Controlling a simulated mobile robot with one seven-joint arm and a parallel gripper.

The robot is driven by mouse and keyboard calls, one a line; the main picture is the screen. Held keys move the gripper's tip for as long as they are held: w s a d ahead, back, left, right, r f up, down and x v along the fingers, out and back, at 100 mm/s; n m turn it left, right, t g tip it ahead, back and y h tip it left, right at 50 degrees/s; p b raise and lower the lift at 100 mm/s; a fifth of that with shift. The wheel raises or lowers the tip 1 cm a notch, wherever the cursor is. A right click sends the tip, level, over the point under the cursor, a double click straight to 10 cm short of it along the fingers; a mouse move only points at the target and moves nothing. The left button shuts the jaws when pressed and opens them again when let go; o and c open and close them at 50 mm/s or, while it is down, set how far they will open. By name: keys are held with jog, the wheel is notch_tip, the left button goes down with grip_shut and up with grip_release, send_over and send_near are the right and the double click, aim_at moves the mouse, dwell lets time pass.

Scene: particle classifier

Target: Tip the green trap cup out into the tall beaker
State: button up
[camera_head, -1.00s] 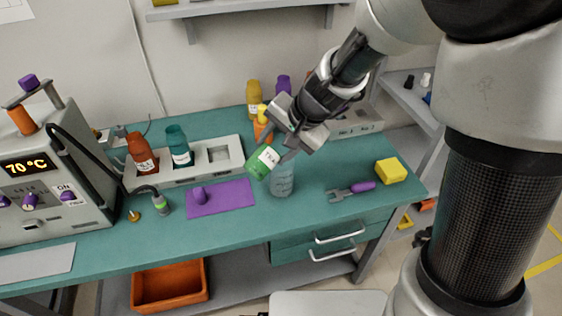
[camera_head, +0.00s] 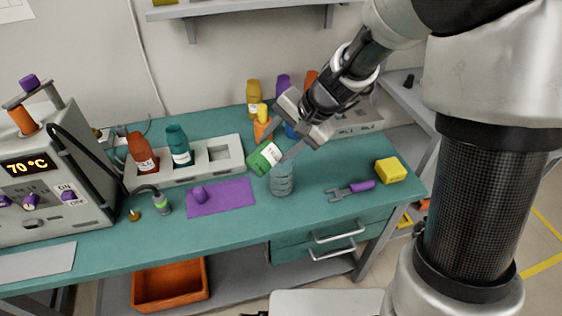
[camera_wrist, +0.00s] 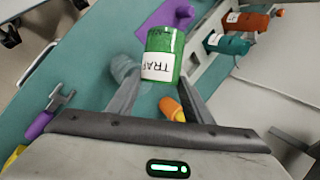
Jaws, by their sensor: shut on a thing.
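The green trap cup (camera_head: 264,158) has a white label and is held tilted above the bench. It also shows in the wrist view (camera_wrist: 166,45), where its label reads "TRAP". My gripper (camera_head: 281,147) is shut on it, with one finger on each side. The tall beaker (camera_head: 282,180) is clear and ribbed-looking and stands upright on the bench, just below and right of the cup. In the wrist view the beaker (camera_wrist: 124,68) is partly hidden behind a finger. I cannot tell whether the cup touches the rim, nor see its contents.
A grey rack (camera_head: 183,178) holds a red-orange bottle (camera_head: 142,153) and a teal bottle (camera_head: 179,146), with one empty slot. A purple mat (camera_head: 228,199) lies left of the beaker. A wrench-like tool (camera_head: 350,191) and yellow block (camera_head: 390,171) lie right. An orange-yellow bottle (camera_head: 262,125) stands behind.

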jog(key=shift+w+d+g+y, duration=0.3)
jog(key=shift+w+d, duration=0.1)
dwell(0.3)
jog(key=shift+w+d+m+g+y+p, duration=0.25)
jog(key=shift+m+g+y+p, duration=0.05)
jog(key=shift+g+y, duration=0.25)
jog(key=shift+w+d+m+g+y+p, duration=0.2)
jog(key=shift+m+g+y+p, duration=0.1)
jog(key=shift+g+y, duration=0.2)
dwell(1.5)
jog(key=shift+w+d+f+m+g+y+p, duration=0.15)
jog(key=shift+w+d+m+g+y+p, duration=0.15)
jog(key=shift+g+y, duration=0.3)
jog(key=shift+w+d+f+m+g+y+p, duration=0.1)
jog(key=shift+w+d+m+g+y+p, duration=0.2)
jog(key=shift+y, duration=0.45)
dwell(1.5)
jog(key=shift+w+d+f+m+g+y, duration=0.15)
jog(key=shift+f+m+g+y, duration=0.15)
jog(key=shift+g+y, duration=0.45)
dwell(1.0)
